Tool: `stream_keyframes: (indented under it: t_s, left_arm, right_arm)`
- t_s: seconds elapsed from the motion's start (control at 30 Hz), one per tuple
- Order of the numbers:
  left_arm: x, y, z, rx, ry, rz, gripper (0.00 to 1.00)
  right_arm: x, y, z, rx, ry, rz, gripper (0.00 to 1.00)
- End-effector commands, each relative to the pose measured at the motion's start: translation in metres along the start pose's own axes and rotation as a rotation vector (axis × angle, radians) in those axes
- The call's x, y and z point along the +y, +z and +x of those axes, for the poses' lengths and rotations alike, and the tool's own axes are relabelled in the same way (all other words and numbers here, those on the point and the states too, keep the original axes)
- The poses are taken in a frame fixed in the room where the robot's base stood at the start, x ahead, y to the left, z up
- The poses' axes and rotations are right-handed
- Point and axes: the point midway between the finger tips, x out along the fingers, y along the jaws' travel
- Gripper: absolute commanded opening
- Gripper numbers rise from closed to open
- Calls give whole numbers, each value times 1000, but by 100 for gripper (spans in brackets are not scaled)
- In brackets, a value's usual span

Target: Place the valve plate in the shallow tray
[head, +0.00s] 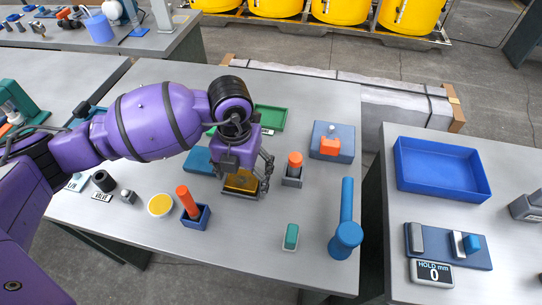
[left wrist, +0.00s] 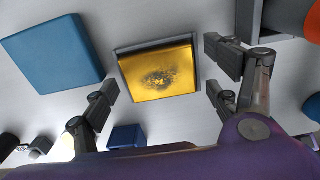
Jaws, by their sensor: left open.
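A square gold plate with a dark speckled patch, which I take for the valve plate (head: 241,182), lies in a thin grey frame or holder on the table. It shows fully in the left wrist view (left wrist: 158,72), the grey rim around it. My left gripper (head: 252,178) is above it, pointing down, with nothing between its fingers; in the left wrist view its open fingers (left wrist: 163,92) stand either side of the plate. A green shallow tray (head: 270,118) lies behind the arm, partly hidden. A larger blue tray (head: 486,191) is on the right table. My right gripper is not seen.
A blue block (head: 198,160) lies left of the plate, also in the left wrist view (left wrist: 52,60). An orange-topped grey holder (head: 292,178) stands close right. A blue holder with an orange handle (head: 196,216) is nearer. A gap separates the two tables.

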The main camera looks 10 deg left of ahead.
Motion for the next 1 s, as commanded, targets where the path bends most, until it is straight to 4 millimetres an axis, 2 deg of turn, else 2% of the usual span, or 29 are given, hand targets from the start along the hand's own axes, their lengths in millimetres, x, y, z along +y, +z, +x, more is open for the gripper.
stream_keyframes:
  t_s: [0.17,0.4,0.6,0.8,1.0]
  left_arm:
    - [0,0,-16,-1,0,0,81]
    - [0,1,-68,-5,0,1,81]
    - [0,1,-104,-2,-1,1,81]
    - [0,0,-121,1,0,-1,81]
    - [0,0,-123,1,0,-1,81]
  right_arm:
    - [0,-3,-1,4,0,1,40]
    - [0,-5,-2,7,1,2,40]
    - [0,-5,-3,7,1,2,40]
    - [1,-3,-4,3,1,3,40]
    - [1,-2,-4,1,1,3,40]
